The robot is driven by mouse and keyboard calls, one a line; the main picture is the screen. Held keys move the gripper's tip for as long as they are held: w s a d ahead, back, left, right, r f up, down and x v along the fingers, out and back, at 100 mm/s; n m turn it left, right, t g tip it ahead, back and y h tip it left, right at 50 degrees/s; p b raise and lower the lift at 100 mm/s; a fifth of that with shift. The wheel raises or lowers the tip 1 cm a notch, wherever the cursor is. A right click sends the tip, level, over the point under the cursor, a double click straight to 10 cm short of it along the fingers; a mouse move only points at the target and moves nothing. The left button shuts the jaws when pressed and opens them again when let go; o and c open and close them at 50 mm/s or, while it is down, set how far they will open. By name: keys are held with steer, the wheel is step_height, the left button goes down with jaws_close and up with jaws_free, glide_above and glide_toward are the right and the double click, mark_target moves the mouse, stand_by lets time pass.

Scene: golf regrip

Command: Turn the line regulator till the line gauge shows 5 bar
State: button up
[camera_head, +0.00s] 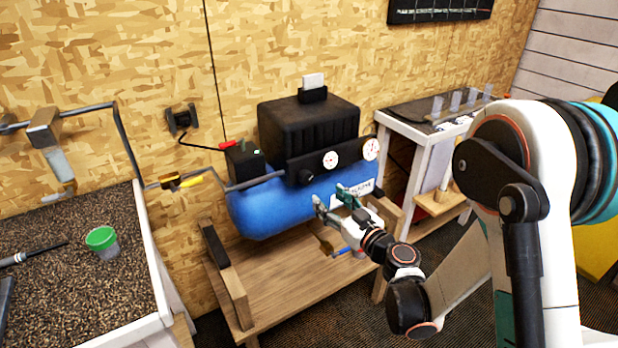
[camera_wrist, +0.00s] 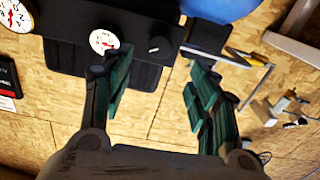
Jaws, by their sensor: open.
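A blue compressor (camera_head: 272,207) stands on a wooden bench. A round black knob (camera_head: 305,177), apparently the regulator, sits on its dark front panel. It also shows in the wrist view (camera_wrist: 158,45), where the scene appears inverted. A small white gauge (camera_head: 331,159) is beside the knob, and a larger gauge (camera_head: 371,149) is farther right. Both show in the wrist view, the small one (camera_wrist: 103,41) partly behind a finger and the larger one (camera_wrist: 17,15) at the edge. I cannot read their values. My gripper (camera_head: 333,199) is open and empty in front of the tank, apart from the knob.
A yellow-handled valve (camera_head: 183,181) and pipe join the compressor's left side. A white-framed table (camera_head: 395,125) stands right.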

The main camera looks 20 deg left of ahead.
mark_target(308, 180)
steer(key=b+x, duration=0.2)
steer(key=x, duration=0.8)
steer(key=shift+w+a+b, duration=0.15)
steer(key=shift+a+b, duration=0.05)
steer(key=shift+b, duration=0.15)
steer(key=shift+w+a, duration=0.45)
steer(key=shift+a, duration=0.1)
steer(key=shift+c, duration=0.3)
steer(key=c, duration=1)
